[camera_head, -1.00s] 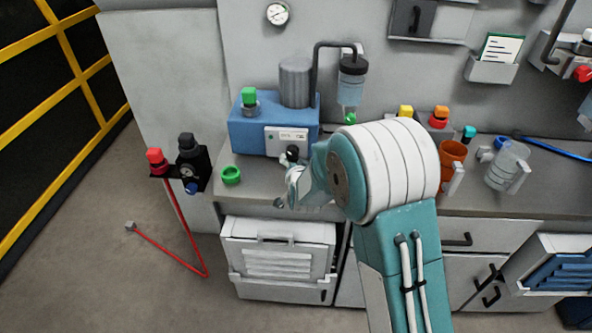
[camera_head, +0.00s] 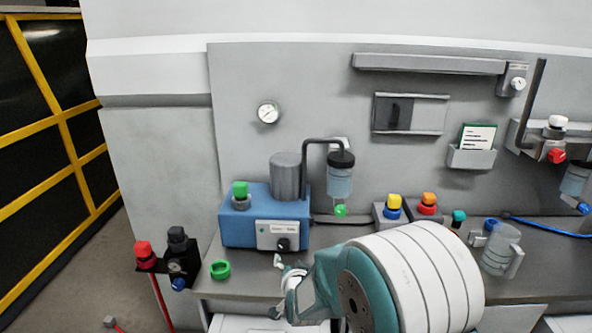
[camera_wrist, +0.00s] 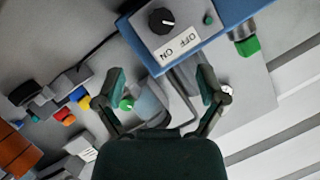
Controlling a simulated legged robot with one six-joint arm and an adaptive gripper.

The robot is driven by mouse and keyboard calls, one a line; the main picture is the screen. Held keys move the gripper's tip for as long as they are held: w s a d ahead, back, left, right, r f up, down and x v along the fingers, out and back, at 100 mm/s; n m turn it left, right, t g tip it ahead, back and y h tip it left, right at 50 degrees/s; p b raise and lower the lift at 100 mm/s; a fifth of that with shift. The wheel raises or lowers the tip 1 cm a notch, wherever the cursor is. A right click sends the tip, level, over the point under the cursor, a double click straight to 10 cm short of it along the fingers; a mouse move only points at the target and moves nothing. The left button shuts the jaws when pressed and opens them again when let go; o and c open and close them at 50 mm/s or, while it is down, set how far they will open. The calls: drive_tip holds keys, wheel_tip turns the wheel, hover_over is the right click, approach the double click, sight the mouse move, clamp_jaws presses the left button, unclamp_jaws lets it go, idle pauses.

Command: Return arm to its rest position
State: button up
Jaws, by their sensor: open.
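My teal and white arm rises from the bottom of the head view. My gripper (camera_head: 282,287) shows small at its left end, in front of the bench and below the blue machine (camera_head: 238,226). In the wrist view my gripper (camera_wrist: 160,95) has its two fingers spread wide, with nothing between them but the background. The blue machine's front panel with a black knob (camera_wrist: 161,20) and an ON/OFF label shows beyond the fingers. The fingers touch nothing that I can see.
A green ring (camera_head: 220,270) lies near the bench's left edge. A red-capped valve (camera_head: 144,250) is on the bench's left side. A clear jug (camera_head: 501,250) and several coloured knobs stand at the right. A clear bottle (camera_head: 340,178) hangs beside the grey cylinder.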

drive_tip(key=s+d+r+n+g, duration=0.3)
drive_tip(key=s+d+r+g, duration=0.1)
drive_tip(key=s+d+r, duration=0.75)
drive_tip(key=s+d+r+g+h, duration=0.1)
drive_tip(key=s+d+g, duration=0.1)
drive_tip(key=s, duration=0.8)
drive_tip(key=s+d+r+n+g+h, duration=0.1)
drive_tip(key=s+d, duration=0.3)
drive_tip(key=s, duration=0.7)
drive_tip(key=shift+s+r+n+g+h, duration=0.3)
drive_tip(key=shift+r+g, duration=0.05)
drive_tip(key=shift+g, duration=0.15)
